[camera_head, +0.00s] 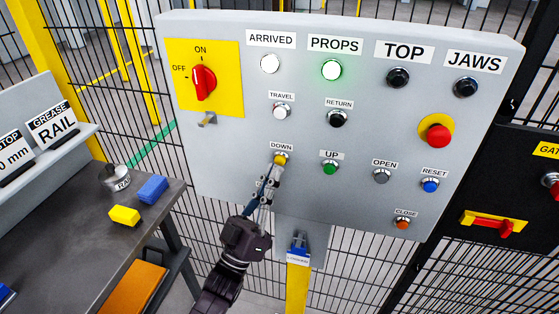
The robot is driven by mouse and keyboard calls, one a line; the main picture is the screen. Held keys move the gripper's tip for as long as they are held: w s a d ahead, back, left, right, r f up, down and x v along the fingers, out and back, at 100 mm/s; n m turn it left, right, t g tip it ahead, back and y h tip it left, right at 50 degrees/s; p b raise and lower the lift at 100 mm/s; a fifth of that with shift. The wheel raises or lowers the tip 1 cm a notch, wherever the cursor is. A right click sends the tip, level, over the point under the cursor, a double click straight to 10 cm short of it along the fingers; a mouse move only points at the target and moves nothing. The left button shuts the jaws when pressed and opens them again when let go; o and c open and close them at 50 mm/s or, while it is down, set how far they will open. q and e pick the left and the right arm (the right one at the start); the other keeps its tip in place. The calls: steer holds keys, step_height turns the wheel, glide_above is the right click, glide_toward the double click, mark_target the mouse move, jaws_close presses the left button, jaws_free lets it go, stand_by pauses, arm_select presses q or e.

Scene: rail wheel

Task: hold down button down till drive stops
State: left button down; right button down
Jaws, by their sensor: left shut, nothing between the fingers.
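The grey control panel (225,150) fills the middle of the head view. The yellow button (281,158) under the DOWN label (281,146) sits low on the panel, left of centre. My left gripper (275,169) is shut, with its fingertips at the lower edge of the yellow button; they look to be touching it, but how far it is pressed cannot be told. The PROPS lamp (331,69) glows green. The ARRIVED lamp (270,63) is white, and the TOP (397,77) and JAWS (465,87) lamps are dark. My right gripper is out of view.
A green UP button (330,168) is just right of DOWN. A red emergency button (438,135) and a red rotary switch (203,82) are on the panel. A dark workbench (80,235) with blue and yellow blocks stands left. Mesh fencing is behind.

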arm_select(q)
steer(key=s, duration=0.1)
steer(key=s+a+p, duration=0.1)
steer(key=s, duration=0.1)
steer(key=s+p, duration=0.1)
steer(key=shift+s+a, duration=0.25)
steer(key=shift+s, duration=0.1)
